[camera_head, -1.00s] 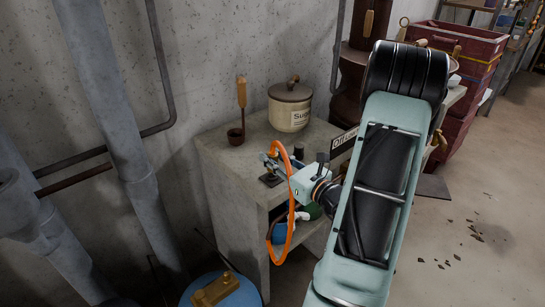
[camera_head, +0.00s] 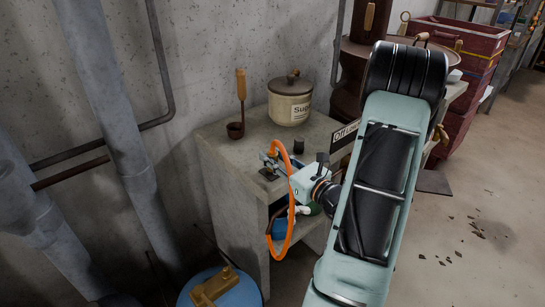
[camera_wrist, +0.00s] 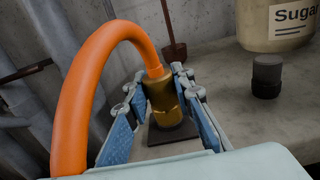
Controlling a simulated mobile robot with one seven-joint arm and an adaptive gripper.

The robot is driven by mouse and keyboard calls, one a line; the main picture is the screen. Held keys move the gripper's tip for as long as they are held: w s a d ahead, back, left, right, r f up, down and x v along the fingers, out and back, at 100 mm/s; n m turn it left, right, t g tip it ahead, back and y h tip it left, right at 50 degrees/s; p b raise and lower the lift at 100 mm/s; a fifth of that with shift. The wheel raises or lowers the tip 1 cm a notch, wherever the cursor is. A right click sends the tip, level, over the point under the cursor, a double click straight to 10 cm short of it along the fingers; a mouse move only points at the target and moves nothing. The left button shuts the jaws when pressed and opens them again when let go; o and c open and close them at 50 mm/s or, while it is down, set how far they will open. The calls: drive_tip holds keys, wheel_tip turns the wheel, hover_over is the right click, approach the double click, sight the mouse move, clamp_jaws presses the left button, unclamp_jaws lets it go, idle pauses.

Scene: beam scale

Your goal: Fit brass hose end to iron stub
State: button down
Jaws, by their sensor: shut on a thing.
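The brass hose end (camera_wrist: 163,98) is on an orange hose (camera_wrist: 92,70), which loops up and to the left in the wrist view. My gripper (camera_wrist: 158,100) is shut on the brass end, with a blue-padded finger on each side. The brass end is roughly upright above a dark square plate (camera_wrist: 188,136) on the counter. The iron stub itself is not visible; the brass end and fingers cover the plate's middle. I cannot tell whether the brass end touches it. In the head view, the hose (camera_head: 288,235) hangs in front of the counter beside my gripper (camera_head: 270,163).
The concrete counter (camera_head: 230,155) also holds a sugar jar (camera_head: 290,103), a wooden-handled ladle (camera_head: 240,100) and a small dark jar (camera_head: 299,147) right of the gripper. A sign (camera_head: 344,136) stands at the right edge. Pipes (camera_head: 110,90) run along the left wall.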

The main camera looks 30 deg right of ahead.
drive_tip(key=shift+f, duration=0.1)
drive_tip(key=c, duration=1.6)
unclamp_jaws()
drive_tip(key=s, duration=0.4)
drive_tip(key=s+d, duration=0.1)
drive_tip(key=s, duration=0.7)
drive_tip(key=shift+d, duration=0.3)
drive_tip(key=shift+w+a, duration=0.1)
